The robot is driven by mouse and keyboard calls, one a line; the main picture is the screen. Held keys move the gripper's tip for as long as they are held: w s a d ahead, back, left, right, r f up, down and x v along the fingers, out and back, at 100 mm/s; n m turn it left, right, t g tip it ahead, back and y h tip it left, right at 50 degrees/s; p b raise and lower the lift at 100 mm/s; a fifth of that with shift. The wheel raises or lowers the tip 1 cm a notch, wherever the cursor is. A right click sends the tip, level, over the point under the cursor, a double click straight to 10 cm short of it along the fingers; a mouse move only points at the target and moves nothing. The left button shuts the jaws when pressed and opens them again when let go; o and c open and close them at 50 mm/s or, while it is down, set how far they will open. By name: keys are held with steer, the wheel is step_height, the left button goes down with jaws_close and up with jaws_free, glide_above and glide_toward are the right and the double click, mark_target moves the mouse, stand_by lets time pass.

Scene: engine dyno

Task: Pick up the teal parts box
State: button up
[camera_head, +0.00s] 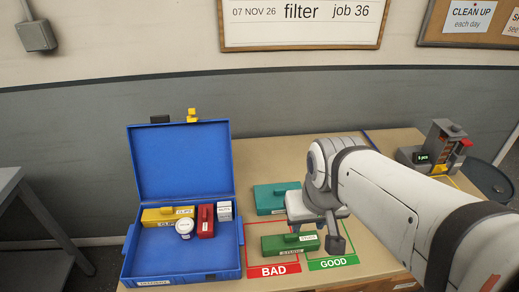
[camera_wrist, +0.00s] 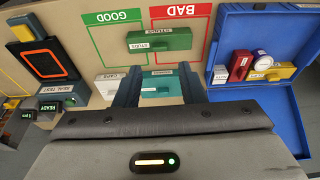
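The teal parts box (camera_head: 272,196) lies on the bench behind the BAD and GOOD squares. Its right end is hidden behind my gripper (camera_head: 316,230) in the head view. In the wrist view the teal box (camera_wrist: 160,89) shows between the two fingers of my gripper (camera_wrist: 160,70), partly cut off by the gripper body. The fingers are spread apart, one on each side of it. I cannot tell how far above the box they are, and no grip on it shows.
A green STUDS box (camera_head: 288,244) lies across the BAD and GOOD squares. A white CAPS box (camera_wrist: 108,83) is left of the fingers. An open blue case (camera_head: 183,262) holds yellow, red and white items. A grey device (camera_head: 443,145) stands at the bench's right.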

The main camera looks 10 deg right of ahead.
steer(key=shift+w+d, duration=0.1)
steer(key=shift+w, duration=0.15)
steer(key=shift+o, duration=0.4)
steer(key=shift+o, duration=0.7)
steer(key=shift+w, duration=0.1)
steer(key=o, duration=0.3)
steer(key=shift+g, duration=0.3)
steer(key=w, duration=0.4)
steer(key=w+f, duration=0.1)
steer(key=w, duration=0.3)
steer(key=w+f+b, duration=0.1)
steer(key=w, duration=0.3)
steer(key=shift+w+d+f, duration=0.25)
steer(key=shift+w+d, duration=0.15)
steer(key=shift+o, duration=0.2)
steer(key=b, duration=0.1)
glide_toward(280, 189)
steer(key=f, duration=0.1)
steer(key=shift+g, duration=0.4)
steer(key=shift+w+f+p, duration=0.1)
steer(key=shift+w+f, duration=0.15)
steer(key=shift+f, duration=1.1)
steer(key=shift+w+f+p, duration=0.15)
steer(key=shift+w+f, duration=0.15)
steer(key=shift+f, duration=1.05)
steer(key=shift+w+f+p, duration=0.1)
steer(key=shift+w+f, duration=0.15)
steer(key=shift+f, duration=1.1)
